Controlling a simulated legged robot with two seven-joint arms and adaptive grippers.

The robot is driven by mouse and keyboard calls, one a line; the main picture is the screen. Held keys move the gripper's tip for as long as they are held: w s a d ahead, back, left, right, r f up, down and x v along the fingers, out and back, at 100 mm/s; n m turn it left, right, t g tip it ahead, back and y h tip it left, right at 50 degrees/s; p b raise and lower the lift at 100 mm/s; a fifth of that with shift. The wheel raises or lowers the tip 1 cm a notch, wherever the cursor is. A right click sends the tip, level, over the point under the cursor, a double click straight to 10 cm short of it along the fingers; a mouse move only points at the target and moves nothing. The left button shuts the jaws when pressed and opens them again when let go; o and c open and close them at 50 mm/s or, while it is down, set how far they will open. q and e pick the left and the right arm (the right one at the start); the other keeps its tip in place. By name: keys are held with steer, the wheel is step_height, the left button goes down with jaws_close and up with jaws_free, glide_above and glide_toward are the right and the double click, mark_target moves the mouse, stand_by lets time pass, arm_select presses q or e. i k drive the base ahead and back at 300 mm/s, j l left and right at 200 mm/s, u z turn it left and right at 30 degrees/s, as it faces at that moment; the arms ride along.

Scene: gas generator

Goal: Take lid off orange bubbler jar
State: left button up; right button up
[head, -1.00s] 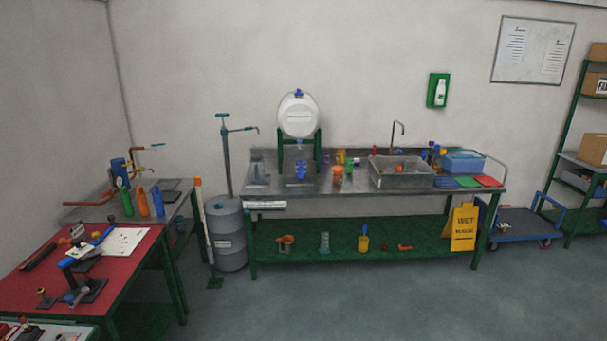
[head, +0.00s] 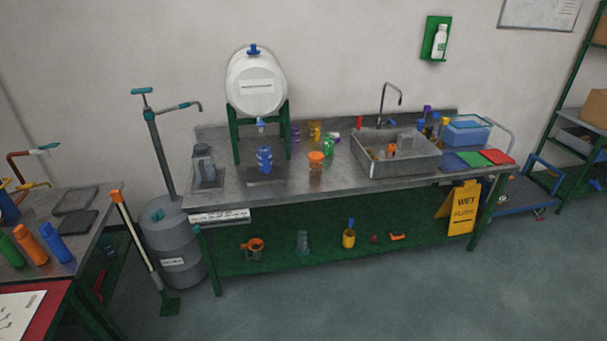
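The orange-lidded jar (head: 316,164) stands upright on the steel bench (head: 222,203), left of the sink. Its lid (head: 316,156) appears to be on top; the body below looks clear with an orange tint, too small to make out in detail. Neither of my grippers shows in the head view.
A blue bottle (head: 264,160) stands under the white barrel (head: 257,84) on its green stand. Purple, yellow and green items stand behind the jar. The sink (head: 396,158) holds several things. The floor ahead is clear.

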mark_target(316, 169)
steer(key=i+j+z, duration=0.15)
steer(key=i, duration=0.25)
steer(key=i+j, duration=0.1)
steer(key=i, duration=1.05)
steer(key=j+z, duration=0.05)
